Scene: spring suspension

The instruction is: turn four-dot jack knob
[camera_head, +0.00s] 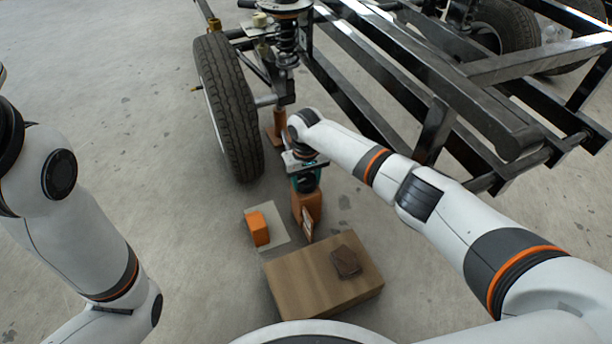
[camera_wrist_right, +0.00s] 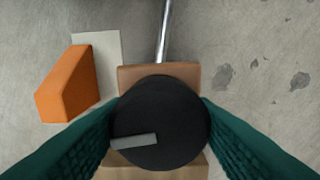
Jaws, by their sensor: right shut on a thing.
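The jack knob (camera_wrist_right: 160,118) is a round black disc with a short grey bar mark at its lower left in the right wrist view. It sits on top of an orange-brown jack body (camera_head: 308,207) in the head view. My right gripper (camera_head: 303,176) is directly above the jack. Its teal fingers (camera_wrist_right: 160,108) are shut on the knob, one on each side. The knob is mostly hidden in the head view, and I cannot make out dots on it. My left arm is at the left edge, and its gripper is out of view.
An orange block (camera_head: 259,228) stands on a pale sheet (camera_head: 281,232) left of the jack. A cardboard box (camera_head: 315,285) with a dark brown item (camera_head: 345,262) is in front. A tyre (camera_head: 228,105) and the black steel frame (camera_head: 400,75) stand behind. Bare floor lies left.

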